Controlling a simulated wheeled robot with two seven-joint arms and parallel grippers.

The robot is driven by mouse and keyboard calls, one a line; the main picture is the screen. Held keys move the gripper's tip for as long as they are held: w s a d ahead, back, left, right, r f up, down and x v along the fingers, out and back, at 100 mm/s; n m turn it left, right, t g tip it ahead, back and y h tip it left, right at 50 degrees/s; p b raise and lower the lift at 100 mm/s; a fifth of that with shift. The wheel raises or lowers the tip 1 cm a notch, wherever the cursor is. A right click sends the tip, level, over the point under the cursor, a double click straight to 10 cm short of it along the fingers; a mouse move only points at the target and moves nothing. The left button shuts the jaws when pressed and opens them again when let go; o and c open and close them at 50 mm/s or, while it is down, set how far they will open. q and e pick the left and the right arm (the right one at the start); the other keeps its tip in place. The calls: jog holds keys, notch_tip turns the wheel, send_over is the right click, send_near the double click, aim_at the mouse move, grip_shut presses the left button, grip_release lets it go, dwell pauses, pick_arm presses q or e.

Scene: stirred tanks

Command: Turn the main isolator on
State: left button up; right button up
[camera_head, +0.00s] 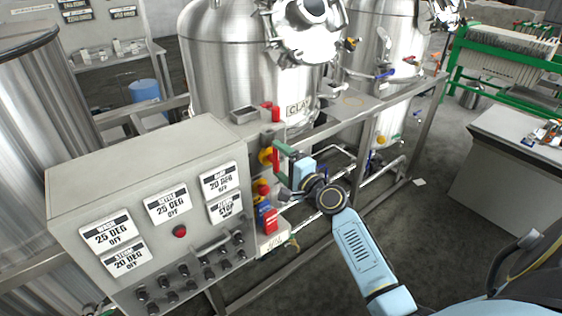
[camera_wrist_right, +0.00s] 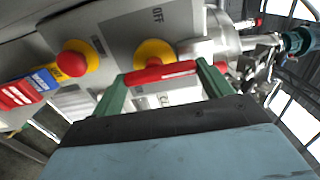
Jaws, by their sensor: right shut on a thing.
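The main isolator is a red bar handle (camera_wrist_right: 160,72) on a yellow disc (camera_wrist_right: 155,52), fixed to the grey panel face. An OFF mark (camera_wrist_right: 157,14) shows on the panel above it in the right wrist view. In the head view the isolator's yellow disc (camera_head: 264,156) is on the narrow end panel beside the control box. My right gripper (camera_head: 278,158) has its green fingers at the two ends of the red handle, shut on it. The fingers also show in the right wrist view (camera_wrist_right: 160,78). My left gripper is not in view.
A red emergency button on yellow (camera_wrist_right: 77,60) and red and blue sockets (camera_head: 266,216) sit below the isolator. The control box (camera_head: 130,165) is to the left. Steel tanks (camera_head: 235,70) and frame rails stand behind. The floor at right is clear up to a grey cabinet (camera_head: 500,180).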

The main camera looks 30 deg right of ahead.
dwell(0.4)
jog(key=o, duration=1)
jog(key=s+d+b, duration=0.1)
jog(key=s+b, duration=0.1)
jog(key=s, duration=1.1)
jog(key=shift+s, duration=0.2)
